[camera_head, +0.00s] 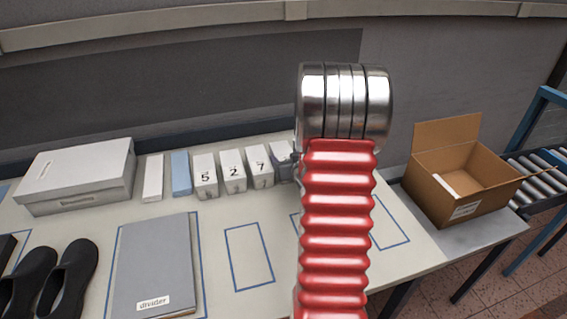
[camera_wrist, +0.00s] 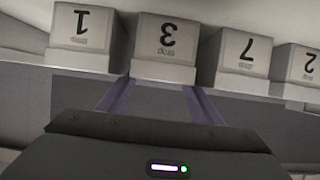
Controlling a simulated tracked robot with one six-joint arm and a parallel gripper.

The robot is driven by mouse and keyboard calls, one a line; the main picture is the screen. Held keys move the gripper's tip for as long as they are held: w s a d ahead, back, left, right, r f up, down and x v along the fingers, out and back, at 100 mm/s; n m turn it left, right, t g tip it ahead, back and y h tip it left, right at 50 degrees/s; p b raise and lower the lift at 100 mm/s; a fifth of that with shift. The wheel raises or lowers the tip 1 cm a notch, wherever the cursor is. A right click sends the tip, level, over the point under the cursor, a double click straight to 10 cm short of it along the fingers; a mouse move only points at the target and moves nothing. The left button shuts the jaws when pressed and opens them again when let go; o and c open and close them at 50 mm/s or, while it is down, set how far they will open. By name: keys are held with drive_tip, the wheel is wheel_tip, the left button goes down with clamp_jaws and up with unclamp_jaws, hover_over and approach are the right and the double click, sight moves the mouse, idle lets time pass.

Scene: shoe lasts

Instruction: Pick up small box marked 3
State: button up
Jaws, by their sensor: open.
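In the wrist view the picture is upside down, and the small white box marked 3 (camera_wrist: 167,42) stands in a row between the boxes marked 1 and 7. My gripper (camera_wrist: 158,86) is open and empty, with one dark finger toward each side of box 3's near end. I cannot tell whether the fingers touch it or reach along its sides. In the head view, a box next to the 7, box 3 by its place in the row (camera_head: 281,161), shows partly and in shade. My arm hides the gripper there.
Box 1 (camera_wrist: 82,27) and box 7 (camera_wrist: 242,52) flank it closely. Box 2 (camera_head: 232,171) and box 5 (camera_head: 205,177) continue the row. A grey divider folder (camera_head: 155,262), black shoes (camera_head: 72,275) and a white carton (camera_head: 75,172) lie left. An open cardboard box (camera_head: 440,190) stands right.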

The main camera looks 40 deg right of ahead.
sight(285, 157)
drive_tip(key=shift+x, duration=2.05)
drive_tip(key=shift+s, duration=0.1)
drive_tip(key=shift+f, duration=0.1)
drive_tip(key=shift+c, duration=0.6)
drive_tip(key=c, duration=0.7)
wheel_tip(285, 157, up, 10)
drive_tip(key=shift+r, duration=0.1)
